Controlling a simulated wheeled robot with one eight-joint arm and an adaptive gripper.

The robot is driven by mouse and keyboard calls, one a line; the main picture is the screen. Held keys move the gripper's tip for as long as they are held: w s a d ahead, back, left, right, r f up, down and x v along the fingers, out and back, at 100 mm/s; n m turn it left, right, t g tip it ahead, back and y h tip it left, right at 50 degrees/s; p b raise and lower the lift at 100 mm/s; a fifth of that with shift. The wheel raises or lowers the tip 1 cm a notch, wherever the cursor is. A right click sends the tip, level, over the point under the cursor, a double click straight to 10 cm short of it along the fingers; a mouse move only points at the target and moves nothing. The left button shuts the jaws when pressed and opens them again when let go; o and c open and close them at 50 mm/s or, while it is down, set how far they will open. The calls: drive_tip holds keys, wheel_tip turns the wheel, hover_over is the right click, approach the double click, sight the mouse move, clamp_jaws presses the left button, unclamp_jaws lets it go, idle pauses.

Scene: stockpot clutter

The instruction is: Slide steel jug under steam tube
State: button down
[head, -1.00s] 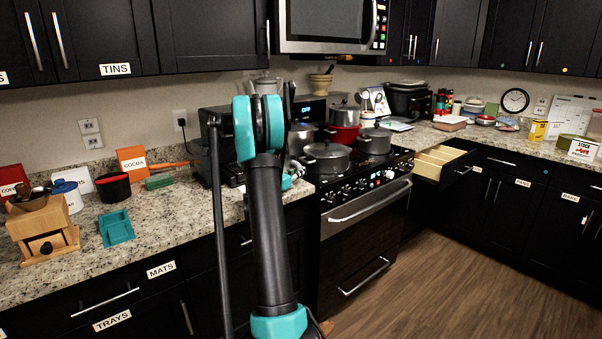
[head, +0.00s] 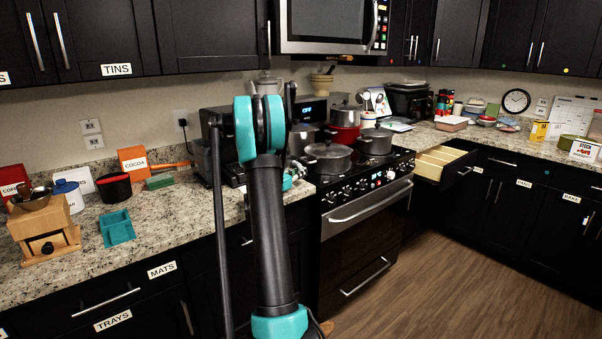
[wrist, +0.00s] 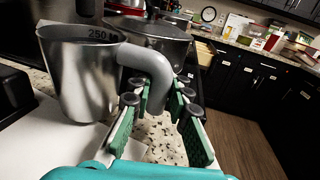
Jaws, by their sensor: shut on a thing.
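The steel jug (wrist: 85,80) stands upright at the left of the wrist view, with a "250" mark near its rim and a thick grey handle. My gripper (wrist: 160,100) has its green-padded fingers on either side of the handle's lower part, shut on it. In the head view my gripper (head: 291,179) shows only in part beside my arm, which hides the jug. The black coffee machine (head: 230,135) stands behind my arm. I cannot make out the steam tube for certain in either view.
A stove with several pots (head: 328,157) is right of the machine. A wooden grinder (head: 45,228), teal tray (head: 117,228) and black-red bowl (head: 114,187) are on the left counter. Bare counter lies before the machine.

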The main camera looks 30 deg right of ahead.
drive_tip(key=shift+f, duration=0.3)
drive_tip(key=c, duration=1.4)
unclamp_jaws()
drive_tip(key=shift+o, duration=0.2)
drive_tip(key=shift+v, duration=4.5)
drive_tip(key=shift+a, duration=0.1)
